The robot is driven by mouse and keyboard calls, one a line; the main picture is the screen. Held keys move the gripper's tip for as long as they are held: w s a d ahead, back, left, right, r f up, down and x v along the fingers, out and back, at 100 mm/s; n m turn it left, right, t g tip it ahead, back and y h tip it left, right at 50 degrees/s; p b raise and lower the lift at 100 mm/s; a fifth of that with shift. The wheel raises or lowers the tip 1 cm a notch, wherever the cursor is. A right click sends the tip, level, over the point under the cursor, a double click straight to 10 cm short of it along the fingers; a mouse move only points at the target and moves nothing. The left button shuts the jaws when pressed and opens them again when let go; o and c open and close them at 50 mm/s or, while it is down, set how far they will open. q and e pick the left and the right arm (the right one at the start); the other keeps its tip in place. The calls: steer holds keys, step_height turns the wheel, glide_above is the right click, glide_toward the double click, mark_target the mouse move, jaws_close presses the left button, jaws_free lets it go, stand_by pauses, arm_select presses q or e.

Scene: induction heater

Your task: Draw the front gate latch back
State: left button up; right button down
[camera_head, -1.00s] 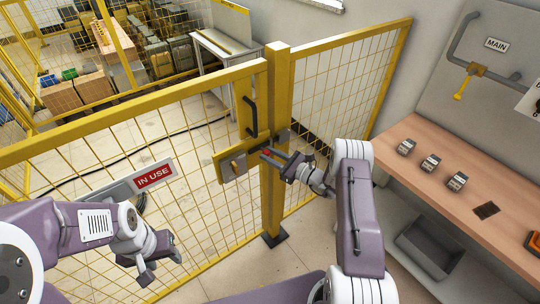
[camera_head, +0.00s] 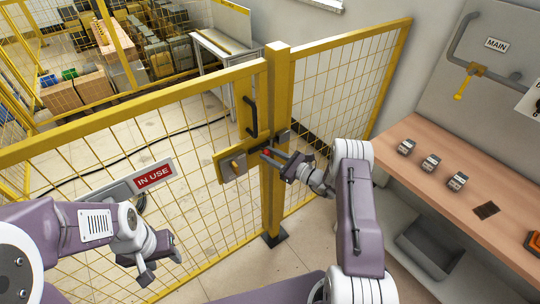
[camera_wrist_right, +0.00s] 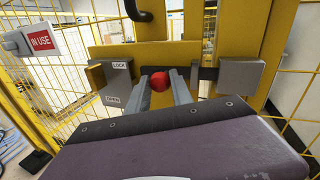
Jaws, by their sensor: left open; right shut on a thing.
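The front gate (camera_head: 130,115) is a yellow mesh panel, closed against a yellow post (camera_head: 278,110). Its latch plate (camera_head: 233,167) is at the gate's free edge. In the right wrist view the latch has a red knob (camera_wrist_right: 159,82), a dark bar behind it, and a grey block (camera_wrist_right: 116,82) labelled LOCK and OPEN on the left. Another grey block (camera_wrist_right: 240,78) is on the right. My right gripper (camera_head: 272,156) is shut on the red knob; its fingers (camera_wrist_right: 161,92) flank it. My left gripper (camera_head: 160,268) is open and empty, low before the gate mesh.
A black pull handle (camera_head: 251,118) stands above the latch. An IN USE sign (camera_head: 153,177) sticks out from the gate near my left arm. A wooden bench (camera_head: 455,205) with several small devices stands at right, below a MAIN yellow lever (camera_head: 462,88). A grey bin (camera_head: 430,250) sits underneath.

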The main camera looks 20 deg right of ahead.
steer(key=shift+a, duration=0.1)
steer(key=a, duration=0.2)
steer(key=s+a, duration=0.1)
steer(key=a, duration=0.1)
steer(key=s+a, duration=0.1)
steer(key=a, duration=0.1)
steer(key=shift+s+p, duration=0.1)
steer(key=shift+p, duration=0.3)
steer(key=shift+d, duration=0.15)
steer(key=c, duration=1.3)
jaws_free()
steer(key=shift+o, duration=0.9)
steer(key=shift+a, duration=0.2)
steer(key=shift+d, duration=0.1)
